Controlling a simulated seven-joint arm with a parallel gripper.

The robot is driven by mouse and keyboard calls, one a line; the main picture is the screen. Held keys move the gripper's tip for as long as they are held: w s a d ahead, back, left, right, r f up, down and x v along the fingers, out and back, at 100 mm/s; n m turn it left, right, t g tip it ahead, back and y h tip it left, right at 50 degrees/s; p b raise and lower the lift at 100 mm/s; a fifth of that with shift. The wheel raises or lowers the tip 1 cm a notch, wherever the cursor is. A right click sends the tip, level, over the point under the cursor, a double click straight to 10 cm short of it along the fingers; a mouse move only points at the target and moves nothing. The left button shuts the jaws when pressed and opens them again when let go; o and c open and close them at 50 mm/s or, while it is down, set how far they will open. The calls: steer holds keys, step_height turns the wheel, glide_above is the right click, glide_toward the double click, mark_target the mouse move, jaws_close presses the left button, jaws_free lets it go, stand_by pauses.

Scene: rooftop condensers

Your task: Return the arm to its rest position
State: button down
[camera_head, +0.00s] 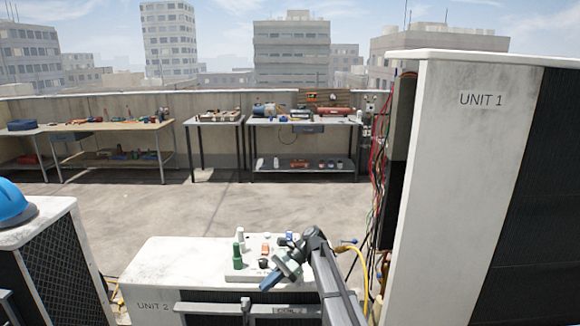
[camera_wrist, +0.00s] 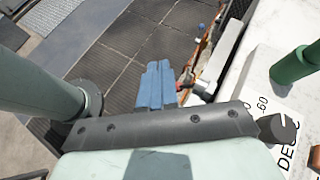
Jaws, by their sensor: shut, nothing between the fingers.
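My gripper (camera_head: 271,281) hangs at the end of my arm, in front of and above the white top of UNIT 2 (camera_head: 165,259) in the head view. Its blue fingers (camera_wrist: 156,86) show in the wrist view, side by side and pressed together. Nothing is held between them. Below them in the wrist view lies a dark grille (camera_wrist: 125,45). A green cylinder (camera_wrist: 290,66) stands on a white labelled plate to the right of the fingers, apart from them. The same green piece (camera_head: 238,257) shows left of my gripper in the head view.
UNIT 1 (camera_head: 455,150) stands tall at the right, with loose cables (camera_head: 377,190) along its left side. A blue helmet (camera_head: 14,206) rests on another unit at the left. Workbenches (camera_head: 205,120) with tools line the far parapet. The concrete floor (camera_head: 190,210) between is clear.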

steer(key=s+d+f+n+h, duration=0.1)
steer(key=s+d+f, duration=0.3)
steer(key=s+f, duration=0.45)
steer(key=s+d+f+t+h, duration=0.1)
steer(key=s+d+f+h, duration=0.3)
steer(key=f, duration=0.8)
steer(key=s+d+f+n+y, duration=0.1)
steer(key=s+d+f, duration=0.2)
steer(key=s+f, duration=0.65)
steer(key=s+d+f+n+h, duration=0.2)
steer(key=s+d+f, duration=0.2)
steer(key=s, duration=0.4)
steer(key=s+d+f+n+h, duration=0.2)
steer(key=s+d+f+n, duration=0.1)
steer(key=s, duration=0.6)
steer(key=s+d+f+n+g+h, duration=0.1)
steer(key=s+d+f+n+h, duration=0.1)
steer(key=s+d+f, duration=0.3)
steer(key=s+f+n, duration=0.1)
steer(key=s+f, duration=0.1)
steer(key=s, duration=0.1)
steer(key=shift+s+d+f, duration=0.35)
steer(key=shift+s+d, duration=0.05)
